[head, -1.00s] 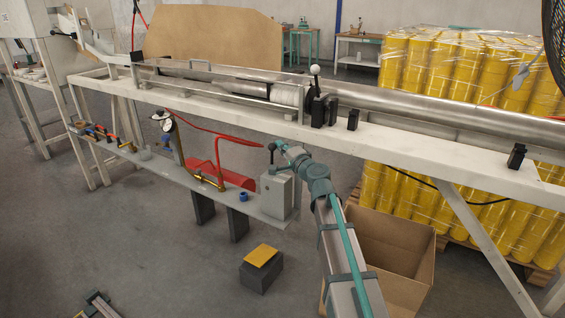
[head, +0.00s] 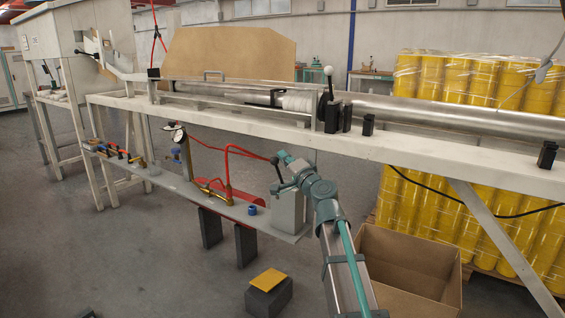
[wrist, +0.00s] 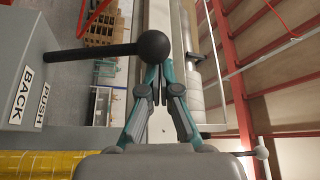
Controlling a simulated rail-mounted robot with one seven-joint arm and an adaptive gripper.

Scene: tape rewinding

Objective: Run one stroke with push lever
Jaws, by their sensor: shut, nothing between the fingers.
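The push lever (wrist: 95,50) is a dark rod with a black ball knob (wrist: 153,45) at its end. In the wrist view it reaches right from a grey box (wrist: 25,70) labelled PUSH and BACK. My gripper (wrist: 155,80) is shut and empty, its teal and grey fingers together. The knob overlaps the fingertips in the picture; I cannot tell whether they touch. In the head view, the grey box (head: 290,212) stands on the low shelf, with my gripper (head: 282,156) just above it.
A long white bench (head: 430,145) carries a metal tube (head: 450,118) and an upright lever with a white ball (head: 329,71). Red hoses (head: 228,165) lie left of my gripper. An open cardboard box (head: 415,275) and wrapped yellow rolls (head: 510,230) are at the right.

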